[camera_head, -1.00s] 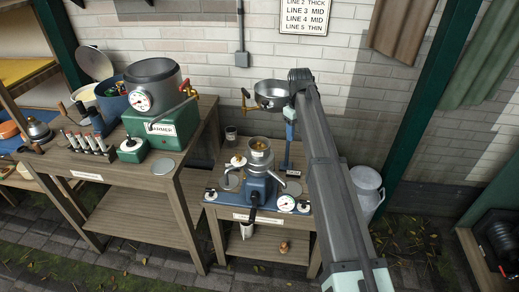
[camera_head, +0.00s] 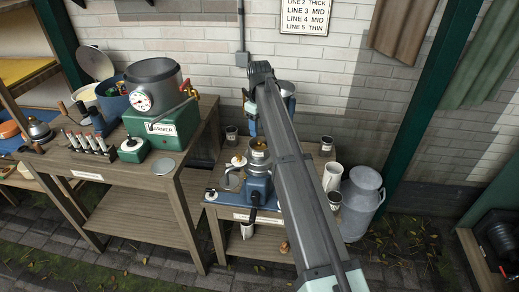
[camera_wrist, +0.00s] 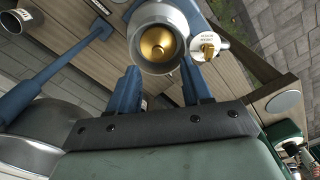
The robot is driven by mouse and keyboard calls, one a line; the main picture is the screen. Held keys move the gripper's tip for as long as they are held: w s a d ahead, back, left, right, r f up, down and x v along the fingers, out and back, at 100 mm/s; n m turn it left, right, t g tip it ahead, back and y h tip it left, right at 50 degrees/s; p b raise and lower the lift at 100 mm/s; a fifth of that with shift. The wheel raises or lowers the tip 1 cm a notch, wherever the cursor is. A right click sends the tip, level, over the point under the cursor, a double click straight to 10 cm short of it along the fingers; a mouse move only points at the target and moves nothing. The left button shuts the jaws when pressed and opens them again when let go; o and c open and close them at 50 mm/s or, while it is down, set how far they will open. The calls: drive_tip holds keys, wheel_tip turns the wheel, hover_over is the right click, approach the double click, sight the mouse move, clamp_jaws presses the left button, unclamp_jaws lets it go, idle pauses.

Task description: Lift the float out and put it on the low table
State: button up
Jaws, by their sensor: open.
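The float, which seems to be the brass dome-shaped piece (camera_wrist: 157,44), sits inside the round silver cup (camera_wrist: 141,18) on top of the blue separator. In the head view the separator (camera_head: 257,186) stands on the low wooden table (camera_head: 268,240), with brass showing at its top (camera_head: 258,145). My gripper (camera_wrist: 160,75) is open and empty in the wrist view. Its two blue fingers stand apart, just short of the cup's near rim in the picture. In the head view my arm hides part of the gripper and of the table. I cannot tell the gripper's height above the cup.
A white disc with a brass knob (camera_wrist: 208,48) lies beside the cup. A blue stand (camera_wrist: 62,62) and a silver bowl (camera_wrist: 30,140) are close at left in the wrist view. A milk can (camera_head: 362,200) stands right of the table. The green warmer (camera_head: 160,127) is on the higher table.

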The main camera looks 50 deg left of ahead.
sight(260, 142)
drive_tip(key=shift+w+a+f, duration=0.1)
drive_tip(key=shift+w+f, duration=0.05)
drive_tip(key=shift+f, duration=3.3)
clamp_jaws()
